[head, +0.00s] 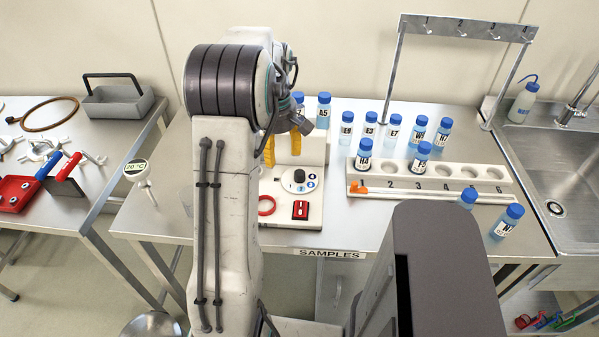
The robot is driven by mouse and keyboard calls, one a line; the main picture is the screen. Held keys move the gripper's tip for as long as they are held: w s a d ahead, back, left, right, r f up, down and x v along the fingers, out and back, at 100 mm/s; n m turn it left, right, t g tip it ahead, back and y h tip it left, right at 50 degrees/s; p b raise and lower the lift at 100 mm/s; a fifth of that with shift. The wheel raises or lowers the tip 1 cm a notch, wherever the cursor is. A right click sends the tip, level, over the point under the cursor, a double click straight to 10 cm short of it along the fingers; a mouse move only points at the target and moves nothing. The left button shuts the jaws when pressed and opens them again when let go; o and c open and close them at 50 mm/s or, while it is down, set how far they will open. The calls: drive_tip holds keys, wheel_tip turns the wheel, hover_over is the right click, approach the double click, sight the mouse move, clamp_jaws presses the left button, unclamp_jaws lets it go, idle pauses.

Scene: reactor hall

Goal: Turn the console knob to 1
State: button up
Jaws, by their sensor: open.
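The console (285,212) is a white panel on the steel table, partly hidden behind my arm. Its knob (299,176) is a black cap on a pale round dial with small blue marks at its right side. I cannot read which number the knob points to. My gripper (282,157) shows as two yellow fingers, spread apart and empty, over the back of the console, behind the knob in the picture. I cannot tell its exact height, and it does not visibly hold the knob.
A red ring (267,205) and a red switch block (300,209) are on the console's front part. Several blue-capped bottles and a numbered white rack (487,187) stand to the right. A metal hook stand (395,75) rises behind.

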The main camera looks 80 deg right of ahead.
hover_over(300, 172)
drive_tip(key=shift+w+a+f, duration=0.1)
drive_tip(key=shift+w+f, duration=0.1)
drive_tip(key=shift+f, duration=0.5)
drive_tip(key=shift+s+f, duration=0.15)
drive_tip(key=shift+f, duration=3.6)
clamp_jaws()
